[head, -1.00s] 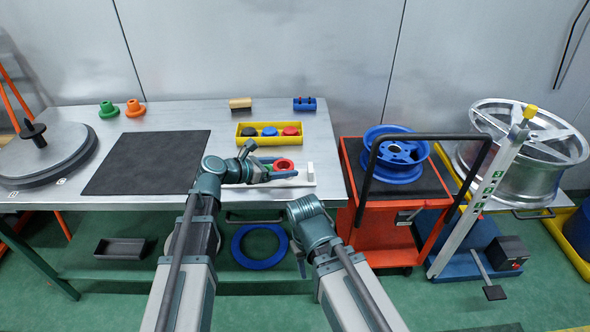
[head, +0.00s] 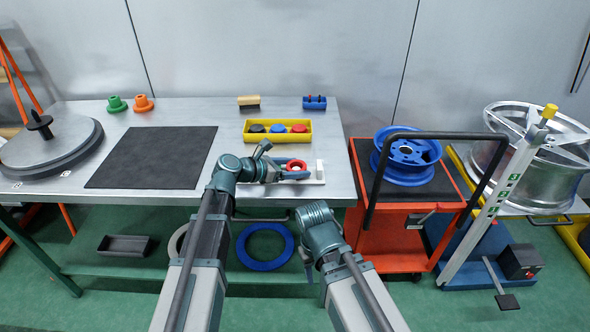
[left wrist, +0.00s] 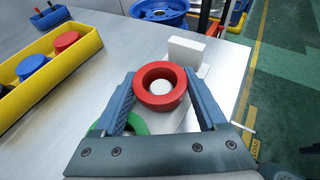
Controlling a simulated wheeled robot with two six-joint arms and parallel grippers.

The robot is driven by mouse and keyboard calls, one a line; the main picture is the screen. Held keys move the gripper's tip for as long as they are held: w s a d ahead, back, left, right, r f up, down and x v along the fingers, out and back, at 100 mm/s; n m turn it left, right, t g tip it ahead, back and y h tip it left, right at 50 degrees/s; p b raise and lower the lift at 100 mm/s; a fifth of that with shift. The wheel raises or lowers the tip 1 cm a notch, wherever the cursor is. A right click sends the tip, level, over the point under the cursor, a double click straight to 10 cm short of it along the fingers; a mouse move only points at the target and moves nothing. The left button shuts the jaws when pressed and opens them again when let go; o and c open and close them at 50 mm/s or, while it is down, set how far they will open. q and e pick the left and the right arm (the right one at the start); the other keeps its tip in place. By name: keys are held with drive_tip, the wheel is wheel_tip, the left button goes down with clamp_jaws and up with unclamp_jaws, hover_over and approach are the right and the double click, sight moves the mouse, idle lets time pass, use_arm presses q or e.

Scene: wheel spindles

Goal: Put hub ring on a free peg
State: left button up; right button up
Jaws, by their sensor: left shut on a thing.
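The red hub ring (left wrist: 148,95) sits between the two fingers of my left gripper (left wrist: 163,95), which is shut on it. In the head view the ring (head: 290,163) shows at the tip of my left gripper (head: 284,172), over the white rack (head: 319,174) near the table's front edge. A pale round peg top (left wrist: 161,87) shows through the ring's bore; I cannot tell whether the ring is around the peg or above it. A green ring (left wrist: 136,124) lies lower, partly hidden by the left finger. My right gripper is mostly hidden behind its wrist.
A yellow tray (head: 247,137) with black, blue and red pieces stands behind the rack. A blue block (head: 315,103) is further back. A white upright block (left wrist: 186,52) stands at the rack's end. An orange trolley (head: 385,240) stands right of the table. The black mat (head: 150,158) is clear.

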use_arm(q)
drive_tip(key=shift+f+b, duration=0.3)
drive_tip(key=o, duration=1.2)
drive_tip(key=shift+o, duration=0.2)
drive_tip(key=shift+r+p, duration=0.3)
drive_tip(key=p+v, duration=0.4)
drive_tip(key=v, duration=0.6)
drive_tip(key=shift+s+a+r, duration=0.1)
drive_tip(key=shift+r, duration=0.1)
drive_tip(key=shift+p+v, duration=0.3)
drive_tip(key=shift+v, duration=0.5)
drive_tip(key=shift+a+f, duration=0.1)
drive_tip(key=shift+f, duration=0.05)
